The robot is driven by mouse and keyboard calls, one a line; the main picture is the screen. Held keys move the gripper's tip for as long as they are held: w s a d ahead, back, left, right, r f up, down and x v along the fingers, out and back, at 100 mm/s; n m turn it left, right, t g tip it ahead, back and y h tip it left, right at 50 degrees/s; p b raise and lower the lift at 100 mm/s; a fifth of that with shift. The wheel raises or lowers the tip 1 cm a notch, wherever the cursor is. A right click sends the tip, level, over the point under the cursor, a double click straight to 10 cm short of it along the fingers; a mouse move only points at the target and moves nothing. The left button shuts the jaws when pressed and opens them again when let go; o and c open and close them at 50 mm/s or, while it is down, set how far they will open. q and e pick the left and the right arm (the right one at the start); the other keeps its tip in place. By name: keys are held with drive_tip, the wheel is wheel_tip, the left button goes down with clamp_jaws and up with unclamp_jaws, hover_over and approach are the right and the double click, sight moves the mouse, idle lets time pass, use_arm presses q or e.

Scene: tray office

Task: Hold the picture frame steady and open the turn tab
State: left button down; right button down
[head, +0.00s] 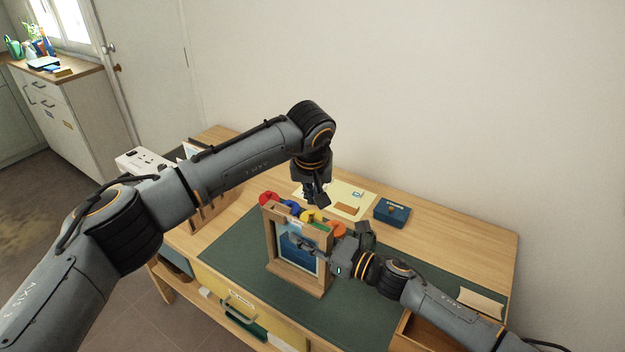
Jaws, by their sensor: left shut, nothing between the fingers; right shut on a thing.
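The picture frame (273,238) is wooden with a blue picture and stands upright on a wooden base on the green mat. My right gripper (336,246) comes in from the right and is shut on the frame's right side, covering part of it. My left gripper (318,201) points down above and behind the frame's top edge, shut and empty, apart from the frame as far as I can tell. I cannot make out the turn tab; a small green piece shows near the frame's top right.
Red, blue, yellow and orange round pieces (268,198) lie behind the frame. A dark blue box (391,212) and a pale sheet (350,198) are at the back of the desk (470,238). The green mat (235,248) is clear to the frame's left. An open wooden tray (420,334) is at front right.

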use_arm(q)
drive_tip(key=shift+s+a+r, duration=0.1)
drive_tip(key=shift+s+a, duration=0.05)
drive_tip(key=shift+s, duration=0.85)
drive_tip(key=shift+s+a+r, duration=0.1)
drive_tip(key=shift+s+a, duration=0.05)
drive_tip(key=shift+s, duration=0.85)
drive_tip(key=shift+s+a+n+y, duration=0.2)
drive_tip(key=shift+s+n+y, duration=0.1)
drive_tip(key=shift+n, duration=0.5)
drive_tip(key=n, duration=0.2)
drive_tip(key=s+n+y, duration=0.1)
drive_tip(key=n, duration=0.1)
drive_tip(key=shift+s+a, duration=0.15)
drive_tip(key=shift+a, duration=0.25)
drive_tip(key=shift+s+a+n+y, duration=0.15)
drive_tip(key=shift+s+n+y, duration=0.15)
drive_tip(key=shift+s+n, duration=0.3)
drive_tip(key=shift+s+d+n+g+y, duration=0.2)
drive_tip(key=shift+s+n+g+y, duration=0.2)
drive_tip(key=shift+s+n, duration=0.8)
drive_tip(key=shift+w+d, duration=0.1)
drive_tip(key=shift+d, duration=0.05)
